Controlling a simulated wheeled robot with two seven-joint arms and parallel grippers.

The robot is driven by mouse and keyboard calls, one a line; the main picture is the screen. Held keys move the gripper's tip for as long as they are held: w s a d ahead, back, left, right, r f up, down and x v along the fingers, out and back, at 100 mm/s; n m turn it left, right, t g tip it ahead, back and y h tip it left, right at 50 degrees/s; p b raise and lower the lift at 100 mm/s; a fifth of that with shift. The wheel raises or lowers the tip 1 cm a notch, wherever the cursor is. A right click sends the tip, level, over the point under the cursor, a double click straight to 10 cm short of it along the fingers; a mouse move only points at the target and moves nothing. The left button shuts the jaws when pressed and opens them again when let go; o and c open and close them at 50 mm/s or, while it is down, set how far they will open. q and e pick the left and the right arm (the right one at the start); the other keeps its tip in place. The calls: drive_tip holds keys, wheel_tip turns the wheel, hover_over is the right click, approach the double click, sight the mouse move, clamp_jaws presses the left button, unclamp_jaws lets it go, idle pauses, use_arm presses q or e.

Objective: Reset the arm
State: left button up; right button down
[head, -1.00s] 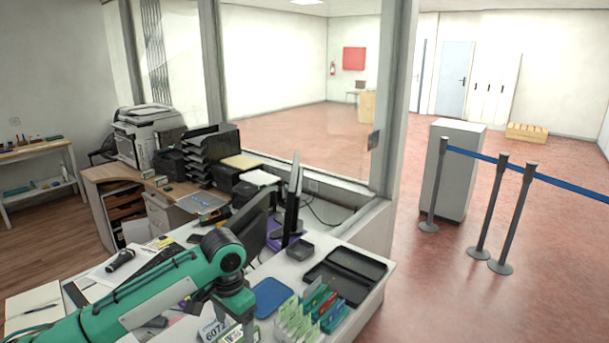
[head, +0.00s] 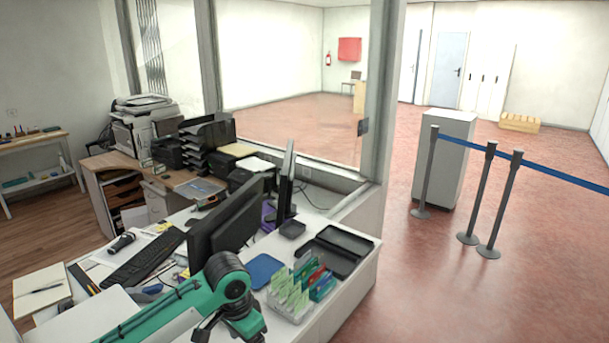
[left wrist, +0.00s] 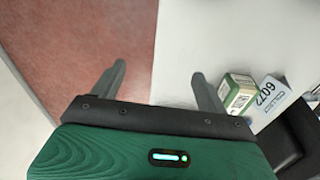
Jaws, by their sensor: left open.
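My green left arm (head: 185,305) comes in from the lower left in the head view, over the near part of the white counter. My right gripper is in neither view.
A card holder (head: 290,298), blue tray (head: 264,270), black tray (head: 335,250), monitor (head: 225,222) and keyboard (head: 143,262) crowd the counter. A glass partition stands behind.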

use_arm(q)
drive_tip(key=s+d+f+n+t+h, duration=0.1)
drive_tip(key=s+d+f, duration=0.1)
drive_tip(key=s+f, duration=0.35)
drive_tip(key=s+d+f+t+h, duration=0.1)
drive_tip(key=s+f+h, duration=0.15)
drive_tip(key=s, duration=0.55)
drive_tip(key=s+a+f+n+t+y, duration=0.1)
drive_tip(key=s+a+f+n+y, duration=0.15)
drive_tip(key=s+a, duration=0.5)
drive_tip(key=s+a+f+n+y, duration=0.1)
drive_tip(key=s+a+n+y, duration=0.15)
drive_tip(key=s+a, duration=0.45)
wheel_tip(320, 180, down, 32)
drive_tip(key=s+d+g, duration=0.1)
drive_tip(key=s+a+f+g, duration=0.1)
drive_tip(key=s+a+f, duration=0.2)
drive_tip(key=s+f, duration=1.6)
drive_tip(key=shift+a+f+b, duration=0.15)
drive_tip(key=shift+f+b, duration=0.1)
drive_tip(key=shift+b, duration=0.05)
drive_tip(key=shift+s+h, duration=0.1)
drive_tip(key=shift+h, duration=0.15)
